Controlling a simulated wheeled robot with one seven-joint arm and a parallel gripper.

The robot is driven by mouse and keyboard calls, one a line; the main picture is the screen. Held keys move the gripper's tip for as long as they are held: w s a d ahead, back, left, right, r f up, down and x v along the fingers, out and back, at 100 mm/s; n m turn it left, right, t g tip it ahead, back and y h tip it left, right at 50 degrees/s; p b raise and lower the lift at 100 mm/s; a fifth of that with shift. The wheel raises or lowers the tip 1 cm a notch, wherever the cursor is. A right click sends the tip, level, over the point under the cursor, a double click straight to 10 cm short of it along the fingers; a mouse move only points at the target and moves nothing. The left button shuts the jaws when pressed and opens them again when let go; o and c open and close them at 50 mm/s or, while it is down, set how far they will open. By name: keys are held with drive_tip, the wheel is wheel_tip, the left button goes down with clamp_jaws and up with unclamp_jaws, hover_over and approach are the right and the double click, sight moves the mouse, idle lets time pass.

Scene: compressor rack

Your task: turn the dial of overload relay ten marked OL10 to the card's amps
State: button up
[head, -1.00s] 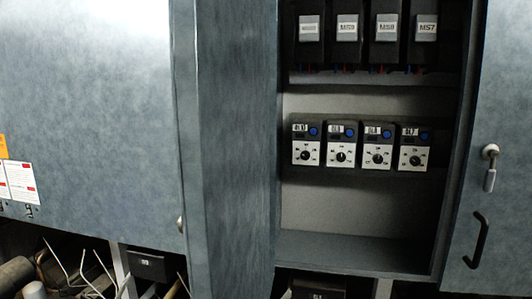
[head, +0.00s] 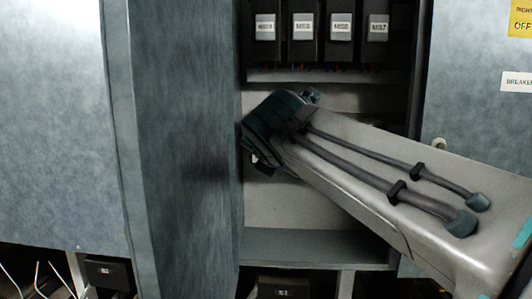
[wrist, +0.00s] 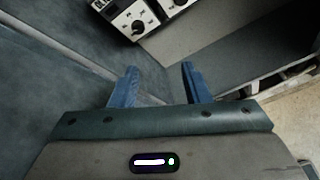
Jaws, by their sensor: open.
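My arm crosses the open cabinet bay in the head view and hides the row of overload relays. My gripper (head: 262,162) shows there only as a dark shape at the bay's left side. In the wrist view my gripper (wrist: 158,70) has its two blue fingers apart, with nothing between them. A white-faced relay with a black dial (wrist: 138,27) shows at the top of that view, beyond the fingertips and apart from them. No amps card is readable.
A row of dark switches with white labels (head: 340,28) hangs above my arm. A blue-grey cabinet panel (head: 180,150) stands left of the bay. The bay's lower back wall (head: 300,208) is bare. A yellow sign (head: 521,18) is at the far right.

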drive_tip(key=w+a+f+n+p, duration=0.2)
drive_tip(key=w+p, duration=0.1)
drive_tip(key=w, duration=1)
drive_tip(key=shift+w+a+f+t, duration=0.2)
drive_tip(key=shift+a+t, duration=0.1)
drive_tip(key=shift+t, duration=0.1)
drive_tip(key=shift+y, duration=0.3)
clamp_jaws()
